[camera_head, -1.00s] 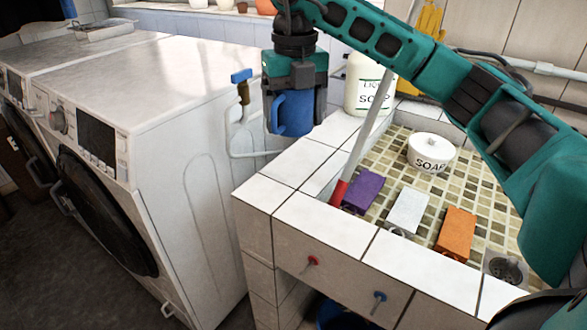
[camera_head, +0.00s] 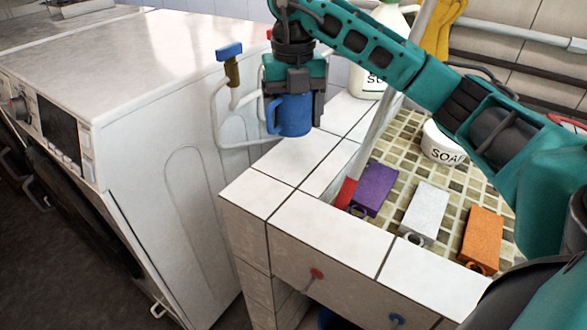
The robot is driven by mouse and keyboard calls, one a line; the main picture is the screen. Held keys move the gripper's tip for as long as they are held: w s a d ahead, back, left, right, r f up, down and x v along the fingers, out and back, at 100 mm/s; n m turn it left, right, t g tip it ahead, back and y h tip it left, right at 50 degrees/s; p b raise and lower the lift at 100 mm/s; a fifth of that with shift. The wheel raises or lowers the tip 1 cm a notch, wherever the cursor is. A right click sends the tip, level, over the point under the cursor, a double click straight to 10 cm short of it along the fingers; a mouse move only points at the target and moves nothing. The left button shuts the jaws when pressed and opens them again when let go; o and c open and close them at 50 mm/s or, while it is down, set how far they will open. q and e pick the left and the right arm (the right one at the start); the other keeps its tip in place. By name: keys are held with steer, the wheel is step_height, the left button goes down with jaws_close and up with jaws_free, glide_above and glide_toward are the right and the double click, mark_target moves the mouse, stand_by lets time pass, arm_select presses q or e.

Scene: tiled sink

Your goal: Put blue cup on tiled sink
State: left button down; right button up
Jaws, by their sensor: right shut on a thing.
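The blue cup (camera_head: 291,115) is upright in my right gripper (camera_head: 292,96), which is shut on it from above. Its handle points left. The cup appears in front of the tiled sink's (camera_head: 262,190) back left rim; whether it touches the tiles I cannot tell. The sink has white tiled edges and a basin floor of small brown and cream tiles. My left gripper is not in view.
A soap bottle (camera_head: 372,80) stands behind. A white washing machine (camera_head: 150,70) is left. The front left rim is bare.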

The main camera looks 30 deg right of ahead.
glide_above(294, 173)
step_height(294, 173, down, 6)
steer(key=shift+r+b, duration=0.2)
steer(key=shift+b, duration=0.1)
step_height(294, 173, down, 4)
steer(key=shift+f+b, duration=0.2)
steer(key=shift+b, duration=0.2)
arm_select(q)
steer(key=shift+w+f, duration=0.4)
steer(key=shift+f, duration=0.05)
arm_select(e)
steer(key=shift+f, duration=0.3)
steer(key=shift+f, duration=0.15)
steer(key=o, duration=1)
